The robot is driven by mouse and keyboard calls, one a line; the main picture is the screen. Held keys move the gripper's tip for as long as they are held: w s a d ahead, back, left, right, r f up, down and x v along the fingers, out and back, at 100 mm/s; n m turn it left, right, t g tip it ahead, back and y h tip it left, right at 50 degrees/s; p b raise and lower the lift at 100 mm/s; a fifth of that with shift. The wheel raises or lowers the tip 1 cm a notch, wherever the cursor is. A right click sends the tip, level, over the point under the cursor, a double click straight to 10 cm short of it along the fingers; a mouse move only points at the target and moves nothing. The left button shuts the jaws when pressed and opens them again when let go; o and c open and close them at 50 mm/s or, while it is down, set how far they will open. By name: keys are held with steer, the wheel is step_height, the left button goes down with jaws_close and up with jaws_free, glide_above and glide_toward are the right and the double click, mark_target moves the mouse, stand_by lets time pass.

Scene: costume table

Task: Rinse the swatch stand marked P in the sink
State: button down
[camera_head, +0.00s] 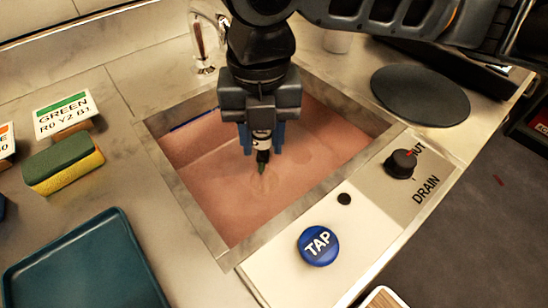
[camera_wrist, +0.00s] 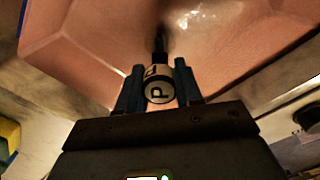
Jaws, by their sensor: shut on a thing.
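My gripper (camera_head: 263,143) is over the sink (camera_head: 205,240), with its blue fingers shut on the swatch stand (camera_head: 262,134). In the wrist view the stand's round white end is marked P (camera_wrist: 159,92), and it sits between my fingers (camera_wrist: 158,84). The stand's dark, greenish far end points down into the basin. Faint rings show on the pinkish surface below it; I cannot tell whether the tip touches that surface. The blue TAP button (camera_head: 318,245) and the black DRAIN knob (camera_head: 400,164) are on the panel at the sink's right.
A green and yellow sponge (camera_head: 64,164) and a GREEN card (camera_head: 62,115) lie left of the sink. A teal tray (camera_head: 85,265) is at the lower left. A dark round disc (camera_head: 420,95) is at the upper right.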

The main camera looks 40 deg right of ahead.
steer(key=shift+d, duration=2.25)
steer(key=shift+a+p, duration=0.3)
steer(key=shift+a, duration=1.95)
steer(key=shift+d, duration=0.1)
steer(key=shift+d+b, duration=0.35)
steer(key=shift+d, duration=1.8)
steer(key=shift+r, duration=0.15)
step_height(320, 180, up, 14)
steer(key=p, duration=1.2)
steer(key=shift+r, duration=0.25)
